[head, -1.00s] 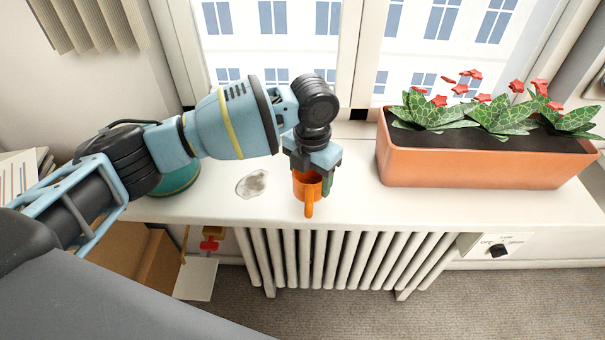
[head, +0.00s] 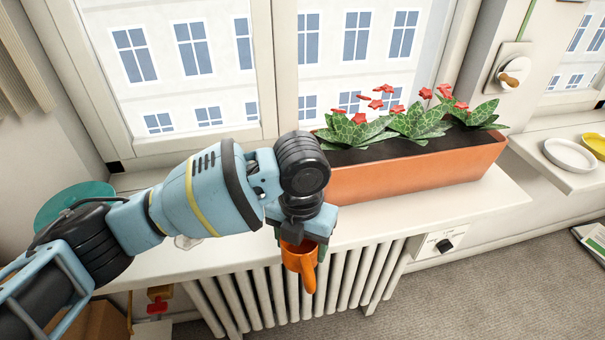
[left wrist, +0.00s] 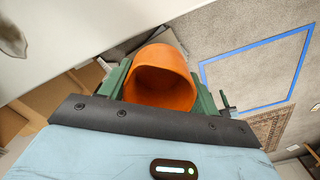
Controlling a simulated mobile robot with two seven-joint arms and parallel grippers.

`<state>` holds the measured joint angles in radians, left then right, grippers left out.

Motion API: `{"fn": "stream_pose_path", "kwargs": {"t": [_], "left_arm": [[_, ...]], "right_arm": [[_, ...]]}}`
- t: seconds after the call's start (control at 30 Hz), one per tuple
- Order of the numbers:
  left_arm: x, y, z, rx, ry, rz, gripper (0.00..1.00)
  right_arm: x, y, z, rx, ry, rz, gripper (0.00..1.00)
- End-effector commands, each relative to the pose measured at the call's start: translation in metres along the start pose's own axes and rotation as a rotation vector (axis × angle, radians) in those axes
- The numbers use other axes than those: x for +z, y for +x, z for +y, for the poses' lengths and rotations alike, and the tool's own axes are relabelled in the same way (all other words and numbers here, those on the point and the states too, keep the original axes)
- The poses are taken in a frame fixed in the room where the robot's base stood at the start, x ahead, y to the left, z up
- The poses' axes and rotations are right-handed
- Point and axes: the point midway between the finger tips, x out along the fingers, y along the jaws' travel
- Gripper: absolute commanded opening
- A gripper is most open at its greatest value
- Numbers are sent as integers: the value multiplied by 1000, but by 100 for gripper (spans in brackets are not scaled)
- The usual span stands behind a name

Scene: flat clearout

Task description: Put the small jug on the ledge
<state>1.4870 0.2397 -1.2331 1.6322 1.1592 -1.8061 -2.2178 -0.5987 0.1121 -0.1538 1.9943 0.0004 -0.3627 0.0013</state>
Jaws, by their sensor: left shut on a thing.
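The small jug (head: 299,258) is orange with a handle towards the camera. My left gripper (head: 303,240) is shut on it, and the jug hangs in the air in front of the radiator, by the sill's front edge. In the left wrist view the jug (left wrist: 160,82) shows its open, empty-looking mouth between the green fingers of my left gripper (left wrist: 161,92), with floor beyond it. A white window ledge (head: 410,218) runs above the radiator. Another white ledge (head: 540,170) is at the far right. My right gripper is not in view.
A long terracotta planter (head: 415,172) with red flowers stands on the window ledge. A white plate (head: 570,155) and a yellow dish (head: 597,143) sit on the right ledge. A teal round object (head: 75,205) is at the left. The radiator (head: 270,300) stands below.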

Motion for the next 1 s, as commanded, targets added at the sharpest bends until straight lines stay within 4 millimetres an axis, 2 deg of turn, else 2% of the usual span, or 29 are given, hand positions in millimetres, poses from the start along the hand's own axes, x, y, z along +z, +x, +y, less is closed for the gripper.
{"fn": "stream_pose_path", "kwargs": {"t": [0.17, 0.37, 1.0], "left_arm": [[0, -1, 2, 0, -15, -1, 40], [-3, -6, 12, 0, -189, 0, 40], [-29, -34, 68, -1, -1249, 7, 40]], "right_arm": [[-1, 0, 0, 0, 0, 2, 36], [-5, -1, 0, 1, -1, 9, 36], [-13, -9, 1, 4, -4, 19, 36]]}}
